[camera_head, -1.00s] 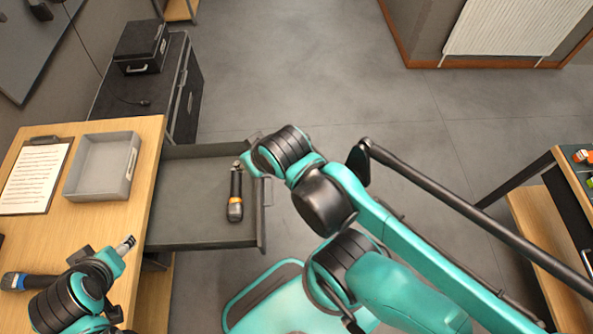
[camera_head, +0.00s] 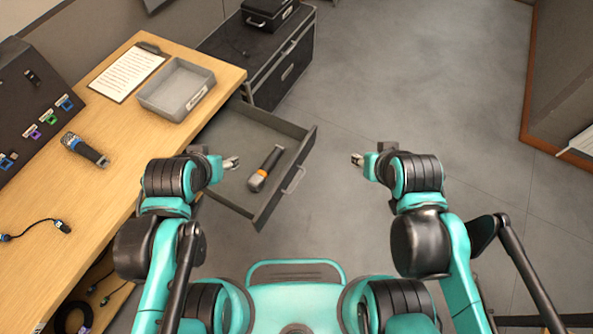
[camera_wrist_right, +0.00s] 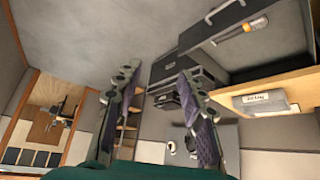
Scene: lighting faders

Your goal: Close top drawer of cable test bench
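The top drawer (camera_head: 240,190) of the wooden bench (camera_head: 107,140) is pulled out, and its front with a grey handle (camera_head: 293,180) faces right. A black and orange microphone-like item (camera_head: 265,168) lies inside. The drawer also shows at the upper right of the right wrist view (camera_wrist_right: 285,40), with its handle (camera_wrist_right: 224,12). My left gripper (camera_head: 233,162) is over the drawer's near left part; its fingers are too small to judge. My right gripper (camera_head: 355,159) is right of the drawer front, apart from it. In the right wrist view its two fingers (camera_wrist_right: 158,95) are spread with nothing between them.
A black case (camera_head: 262,60) stands behind the drawer. The floor right of the drawer is clear.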

